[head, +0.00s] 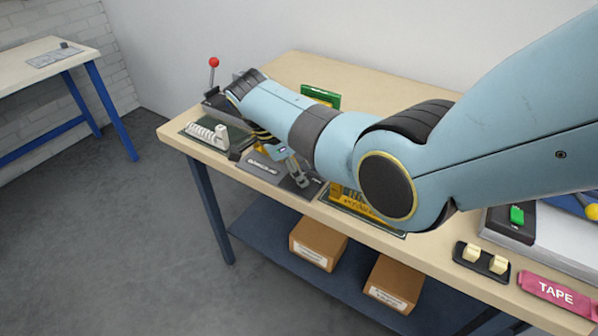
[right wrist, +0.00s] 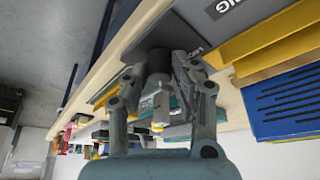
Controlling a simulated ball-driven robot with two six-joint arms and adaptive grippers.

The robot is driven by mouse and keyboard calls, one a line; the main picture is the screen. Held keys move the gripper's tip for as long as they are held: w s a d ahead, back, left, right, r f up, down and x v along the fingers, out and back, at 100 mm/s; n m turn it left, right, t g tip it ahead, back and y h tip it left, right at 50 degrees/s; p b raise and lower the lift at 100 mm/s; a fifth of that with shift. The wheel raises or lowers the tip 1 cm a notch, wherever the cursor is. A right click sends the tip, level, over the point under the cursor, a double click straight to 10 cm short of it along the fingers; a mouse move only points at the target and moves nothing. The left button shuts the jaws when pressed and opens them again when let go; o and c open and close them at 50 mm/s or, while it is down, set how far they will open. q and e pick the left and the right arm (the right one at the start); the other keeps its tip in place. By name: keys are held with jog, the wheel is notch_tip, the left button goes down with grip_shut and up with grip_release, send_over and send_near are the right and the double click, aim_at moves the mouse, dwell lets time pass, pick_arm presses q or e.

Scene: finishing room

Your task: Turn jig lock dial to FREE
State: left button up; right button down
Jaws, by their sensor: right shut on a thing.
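The jig (head: 262,166), a dark grey plate with white lettering, lies near the front edge of the workbench. Its lettering shows at the top of the right wrist view (right wrist: 228,6). My right gripper (head: 300,180) reaches down onto the right part of this plate. In the right wrist view my right gripper (right wrist: 162,62) has its fingers drawn together at the dark plate, shut on the jig lock dial. The dial is mostly hidden by the fingers, and its pointer and FREE mark cannot be read. My left gripper is not in view.
A red-knobbed lever (head: 214,62) and a white coiled part (head: 207,133) stand left of the jig. A yellow rack (head: 345,197) lies close on its right. A black block with two cream switches (head: 482,259) and a pink TAPE piece (head: 557,292) lie farther right.

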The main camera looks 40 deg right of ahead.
jog(key=c, duration=1.1)
grip_release()
jog(key=shift+r, duration=0.1)
jog(key=v, duration=1.2)
